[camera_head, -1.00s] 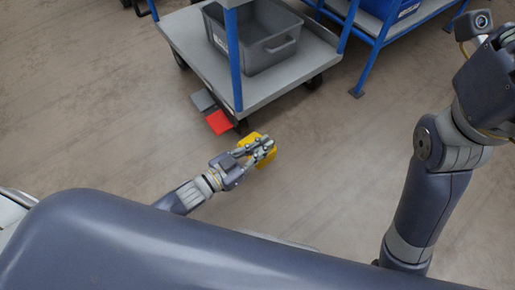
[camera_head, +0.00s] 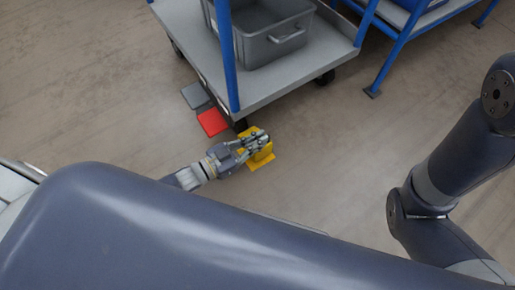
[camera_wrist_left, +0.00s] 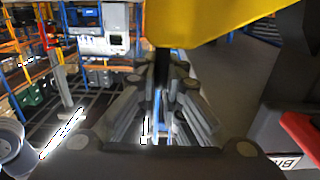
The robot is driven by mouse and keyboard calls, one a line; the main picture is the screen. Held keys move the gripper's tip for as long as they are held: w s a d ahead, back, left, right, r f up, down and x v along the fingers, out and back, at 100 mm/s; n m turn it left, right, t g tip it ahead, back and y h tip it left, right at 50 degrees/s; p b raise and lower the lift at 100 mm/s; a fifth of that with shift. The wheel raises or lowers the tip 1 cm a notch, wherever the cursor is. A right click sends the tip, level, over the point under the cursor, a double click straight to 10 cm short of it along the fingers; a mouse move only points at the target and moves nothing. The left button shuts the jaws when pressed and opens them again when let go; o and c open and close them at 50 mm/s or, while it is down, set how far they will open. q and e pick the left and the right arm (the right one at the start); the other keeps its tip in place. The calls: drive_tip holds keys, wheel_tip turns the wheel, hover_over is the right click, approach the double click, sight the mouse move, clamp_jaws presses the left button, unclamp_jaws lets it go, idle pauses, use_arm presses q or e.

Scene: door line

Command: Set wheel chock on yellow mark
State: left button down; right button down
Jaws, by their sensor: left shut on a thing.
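A yellow wheel chock (camera_head: 264,152) is in my left gripper (camera_head: 262,142), which is shut on it beside the cart's near corner. In the left wrist view the chock (camera_wrist_left: 210,15) fills the upper middle, above my left gripper's fingers (camera_wrist_left: 162,80). A flat yellow patch, which looks like the yellow mark (camera_head: 261,164), shows on the floor just below the chock in the head view. The gripper and chock partly cover it. I cannot tell whether the chock touches the floor. My right gripper is out of view; only its arm shows at the right.
A grey cart (camera_head: 290,78) with blue posts and a grey bin (camera_head: 272,40) stands just behind the chock. A blue-framed rack (camera_head: 395,45) is at the upper right. Floor in front is open.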

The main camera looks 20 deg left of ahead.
sight(267, 150)
use_arm(q)
drive_tip(key=shift+f+b, duration=0.4)
drive_tip(key=shift+f, duration=0.1)
drive_tip(key=shift+f+b, duration=1.05)
drive_tip(key=shift+f, duration=0.25)
drive_tip(key=shift+f, duration=0.2)
drive_tip(key=c, duration=1.7)
unclamp_jaws()
